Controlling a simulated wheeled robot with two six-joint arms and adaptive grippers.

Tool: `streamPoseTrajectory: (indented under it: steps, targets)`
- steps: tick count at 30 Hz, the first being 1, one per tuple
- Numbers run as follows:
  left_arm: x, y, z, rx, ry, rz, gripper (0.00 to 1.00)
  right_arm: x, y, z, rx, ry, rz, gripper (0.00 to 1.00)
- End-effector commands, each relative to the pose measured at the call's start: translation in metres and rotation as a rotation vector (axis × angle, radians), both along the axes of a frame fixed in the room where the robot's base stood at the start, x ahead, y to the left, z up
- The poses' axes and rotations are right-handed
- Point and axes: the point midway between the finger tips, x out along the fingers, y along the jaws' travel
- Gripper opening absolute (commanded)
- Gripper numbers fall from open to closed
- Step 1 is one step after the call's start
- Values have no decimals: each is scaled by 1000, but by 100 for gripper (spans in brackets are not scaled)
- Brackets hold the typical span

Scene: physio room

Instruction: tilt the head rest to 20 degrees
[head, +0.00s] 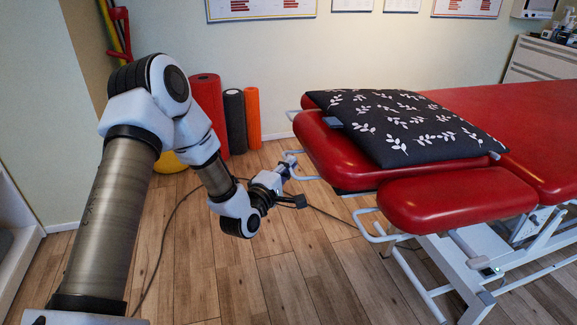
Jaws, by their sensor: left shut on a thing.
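The head rest (325,150) is the red padded end section of the treatment table, in the middle of the head view. A black pillow with white leaves lies over much of it. Pale metal handles stick out from its left end. My left gripper (289,168) is at the near handle (304,177), to the left of the head rest, and is shut on it. The fingers are small in the view and partly hide the grip. The head rest's exact angle is hard to tell under the pillow. My right gripper is not in view.
The black pillow (410,128) reaches onto the main red table. A red arm pad (455,200) with a metal loop (370,227) is at the near side. Red, black and orange rolls (234,120) stand by the wall. A dark cable (160,225) runs across the wooden floor.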

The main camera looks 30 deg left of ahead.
Motion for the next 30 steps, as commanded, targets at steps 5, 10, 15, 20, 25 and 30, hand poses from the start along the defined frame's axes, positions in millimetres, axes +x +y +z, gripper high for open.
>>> streamPoseTrajectory:
  steps: [5,10,15,20,25,30]
  targets:
    - [2,-1,19,14,14,0,0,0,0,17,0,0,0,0]
    - [7,-5,66,60,63,-1,0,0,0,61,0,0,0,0]
    - [15,-12,109,119,129,-3,0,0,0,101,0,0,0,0]
    - [20,-17,129,154,174,-1,0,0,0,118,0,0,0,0]
    - [21,-18,128,162,185,-1,0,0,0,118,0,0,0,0]
    - [20,-18,127,161,186,-1,0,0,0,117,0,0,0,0]
